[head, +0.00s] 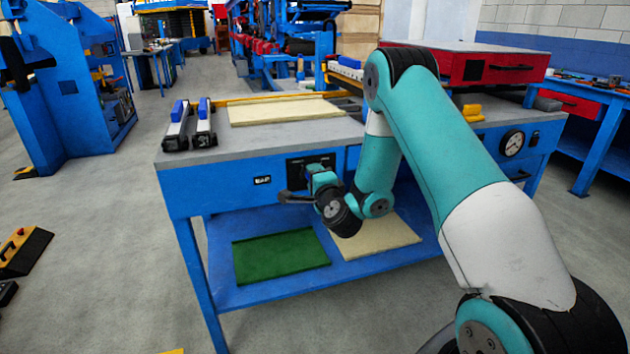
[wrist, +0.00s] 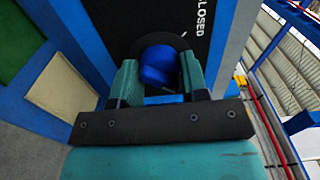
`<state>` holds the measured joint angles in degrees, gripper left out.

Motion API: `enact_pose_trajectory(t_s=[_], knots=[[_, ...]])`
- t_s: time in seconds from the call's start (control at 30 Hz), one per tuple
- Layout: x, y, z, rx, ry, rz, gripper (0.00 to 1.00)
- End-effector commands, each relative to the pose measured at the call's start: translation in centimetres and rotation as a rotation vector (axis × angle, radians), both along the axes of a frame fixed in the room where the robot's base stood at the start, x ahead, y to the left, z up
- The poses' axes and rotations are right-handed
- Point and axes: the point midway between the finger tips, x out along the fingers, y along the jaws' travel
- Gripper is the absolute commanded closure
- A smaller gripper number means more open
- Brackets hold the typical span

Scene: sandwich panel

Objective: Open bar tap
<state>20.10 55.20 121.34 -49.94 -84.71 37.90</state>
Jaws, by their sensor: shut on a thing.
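The bar tap (wrist: 160,66) shows in the wrist view as a blue handle with a dark round part around it, on a black plate (wrist: 118,20). White lettering ending in "LOSED" and a short white mark are on the plate. My gripper (wrist: 158,72) has its two teal fingers on either side of the blue handle and is shut on it. In the head view my gripper (head: 300,194) is at the front of the blue bench, by the black plate (head: 309,161); the tap itself is hidden there.
The bench (head: 210,203) has a grey top with a pale panel (head: 285,110) and two blue-topped devices (head: 189,126). A green panel (head: 280,256) and a cream panel (head: 376,236) lie on its lower shelf. A gauge (head: 512,143) is at right. Floor at left is mostly clear.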

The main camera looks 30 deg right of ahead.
Motion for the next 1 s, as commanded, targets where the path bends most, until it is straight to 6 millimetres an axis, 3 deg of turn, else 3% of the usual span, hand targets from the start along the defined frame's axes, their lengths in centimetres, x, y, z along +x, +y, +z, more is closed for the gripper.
enact_pose_trajectory(t_s=[0.67,0.7,0.77,1.0], knots=[[-0.12,-0.03,-0.2,0.055,-0.011,-0.001,0.83],[-0.12,-0.02,-0.2,0.055,-0.011,-0.001,0.5],[-0.11,-0.02,-0.18,0.055,-0.011,-0.001,0.36],[-0.04,0.0,-0.08,0.053,-0.013,0.0,0.34]])
